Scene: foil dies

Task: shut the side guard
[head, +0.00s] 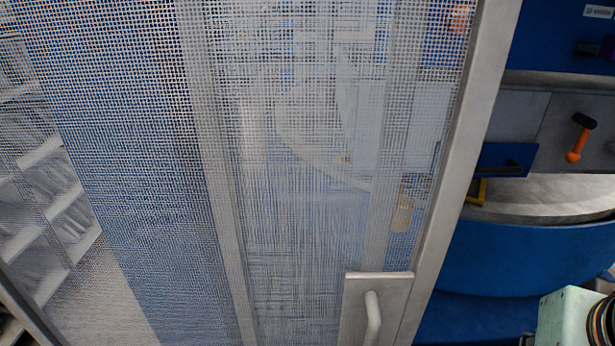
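The side guard (225,150) is a grey metal frame filled with wire mesh, and it takes up most of the head view. It stands ajar, with a gap between its right frame post (462,150) and the blue machine at the right. A pale handle (372,318) on a grey plate sits at the guard's lower right, partly cut off by the bottom edge. The guard's hinge cannot be made out.
The blue machine (540,262) fills the right side, with an orange-and-black lever (577,138) and a yellow bracket (480,190). A pale green box-like part (572,318) is at the lower right corner. White shelves (45,215) show through the mesh at left.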

